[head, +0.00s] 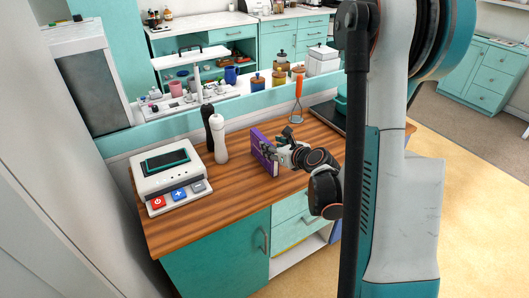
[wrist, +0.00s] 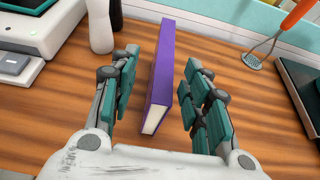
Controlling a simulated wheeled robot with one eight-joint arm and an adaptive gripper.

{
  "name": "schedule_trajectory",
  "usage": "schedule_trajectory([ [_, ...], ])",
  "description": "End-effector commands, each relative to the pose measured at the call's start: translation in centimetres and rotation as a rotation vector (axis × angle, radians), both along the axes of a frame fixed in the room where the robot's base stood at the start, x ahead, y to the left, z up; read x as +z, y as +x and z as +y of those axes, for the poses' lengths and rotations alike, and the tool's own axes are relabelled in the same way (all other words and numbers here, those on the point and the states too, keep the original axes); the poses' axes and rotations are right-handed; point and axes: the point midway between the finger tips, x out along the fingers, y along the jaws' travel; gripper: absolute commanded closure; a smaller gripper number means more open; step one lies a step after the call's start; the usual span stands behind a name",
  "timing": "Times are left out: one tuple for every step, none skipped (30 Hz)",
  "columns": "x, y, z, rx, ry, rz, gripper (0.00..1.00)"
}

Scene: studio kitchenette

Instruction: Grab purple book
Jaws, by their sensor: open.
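The purple book (head: 262,147) stands upright on its edge on the wooden counter, near the counter's middle in the head view. In the wrist view the purple book (wrist: 166,75) runs away from me, with its pale page edge facing me. My gripper (wrist: 158,90) is open, with one teal-padded finger on each side of the book. A gap shows between the book and each finger, narrower on the right. In the head view my gripper (head: 277,146) is at the book's right side and hides part of it.
A white device (head: 168,172) with a dark screen stands on the counter's left. A white bottle (head: 218,140) and a black bottle (head: 207,122) stand left of the book. Bare counter surrounds the book.

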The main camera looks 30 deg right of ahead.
Motion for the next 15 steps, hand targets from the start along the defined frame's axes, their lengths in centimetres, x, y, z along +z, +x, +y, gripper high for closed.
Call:
schedule_trajectory([
  [-0.3,0.8,0.1,0.003,-0.002,0.001,0.57],
  [-0.4,1.2,0.1,0.003,-0.002,0.001,0.57],
  [-0.6,1.6,0.1,0.003,-0.002,0.001,0.57],
  [-0.7,1.9,0.1,0.003,-0.001,0.001,0.57],
  [-0.8,2.1,0.1,0.003,-0.001,0.001,0.57],
  [-0.9,2.3,0.1,0.001,-0.001,0.001,0.57],
  [-1.0,2.5,0.1,0.002,-0.001,0.000,0.57],
  [-1.0,2.6,0.1,0.002,-0.001,0.000,0.57],
  [-1.1,2.7,0.1,0.002,-0.001,0.000,0.57],
  [-1.1,2.8,0.1,0.002,-0.001,0.001,0.57],
  [-1.2,2.9,0.1,0.002,-0.001,0.001,0.57],
  [-1.3,3.1,0.0,0.002,-0.002,0.001,0.57],
  [-1.4,3.3,0.0,0.002,-0.002,0.001,0.57],
  [-1.5,3.6,-0.1,0.002,-0.002,0.001,0.57],
  [-1.7,4.1,-0.2,0.002,-0.003,0.001,0.57],
])
